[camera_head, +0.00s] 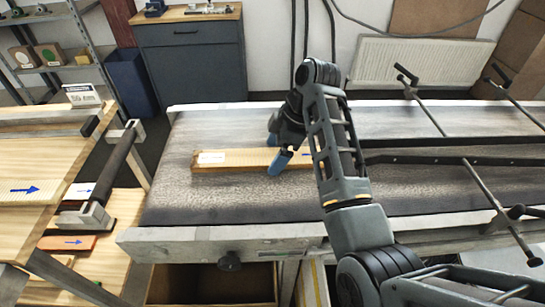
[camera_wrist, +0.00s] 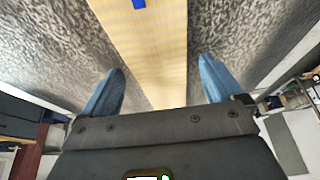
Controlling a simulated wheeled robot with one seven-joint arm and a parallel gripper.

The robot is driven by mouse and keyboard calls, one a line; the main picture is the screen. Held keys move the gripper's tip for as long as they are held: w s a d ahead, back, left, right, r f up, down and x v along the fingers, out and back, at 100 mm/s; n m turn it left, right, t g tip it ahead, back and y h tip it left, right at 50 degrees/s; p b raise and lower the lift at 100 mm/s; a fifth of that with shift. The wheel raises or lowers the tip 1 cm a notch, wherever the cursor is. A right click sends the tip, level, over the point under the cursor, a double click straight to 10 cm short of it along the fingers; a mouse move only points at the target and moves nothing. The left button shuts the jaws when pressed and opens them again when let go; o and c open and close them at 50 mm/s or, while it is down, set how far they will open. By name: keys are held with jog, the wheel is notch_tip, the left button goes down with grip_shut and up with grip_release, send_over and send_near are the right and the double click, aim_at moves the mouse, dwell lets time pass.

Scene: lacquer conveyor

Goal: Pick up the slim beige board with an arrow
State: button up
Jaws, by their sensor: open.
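A slim beige board (camera_head: 240,161) lies flat on the grey conveyor belt, running left to right. It has a white label near its left end. A bit of blue marking shows near its right part, beside my arm. My gripper (camera_head: 277,151) is over the board, its blue fingers pointing down. In the wrist view the board (camera_wrist: 150,50) runs between the two spread blue fingers of my gripper (camera_wrist: 160,90), with a gap on each side. A blue mark shows on it at the top edge. My arm hides the board's right end in the head view.
The conveyor belt (camera_head: 200,205) has free room around the board. Black guide rails (camera_head: 430,157) with clamp rods stand to the right. A wooden table (camera_head: 30,160) at left holds another arrow-marked board (camera_head: 30,190). A grey cabinet (camera_head: 192,65) stands behind.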

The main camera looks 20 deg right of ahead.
jog(key=shift+a+f, duration=0.1)
jog(key=shift+f, duration=0.15)
jog(key=shift+c, duration=0.4)
jog(key=shift+r, duration=0.1)
jog(key=c, duration=1.3)
jog(key=r, duration=0.6)
jog(key=shift+w+d+r, duration=0.1)
jog(key=shift+d+r, duration=0.1)
jog(key=shift+a+r+p, duration=0.15)
jog(key=shift+r+p, duration=0.3)
jog(key=shift+r, duration=1.3)
